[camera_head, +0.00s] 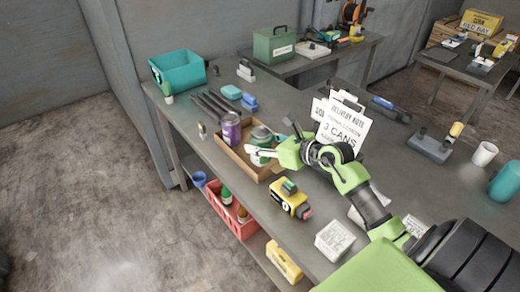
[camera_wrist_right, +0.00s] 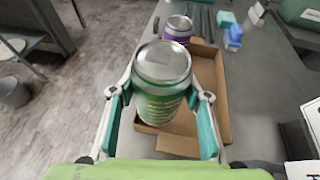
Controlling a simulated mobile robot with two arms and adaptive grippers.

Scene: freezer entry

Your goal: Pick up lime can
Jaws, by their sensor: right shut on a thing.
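The lime can (camera_wrist_right: 161,85), green with a silver lid, stands upright between the two fingers of my right gripper (camera_wrist_right: 160,110) in the wrist view. The fingers touch it on both sides. In the head view the can's top (camera_head: 262,133) shows at the right gripper (camera_head: 262,152), over the cardboard tray; its lower part is hidden by the fingers. A purple can (camera_head: 231,130) stands in the far left part of the cardboard tray (camera_head: 228,156), and also shows in the wrist view (camera_wrist_right: 179,29). My left gripper is not in view.
A yellow and black tool (camera_head: 289,198) lies in front of the tray. A delivery note (camera_head: 342,127) reading "3 CANS" stands behind my right arm. A teal bin (camera_head: 178,70) is at the bench's far left corner. A red crate (camera_head: 230,209) sits on the lower shelf.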

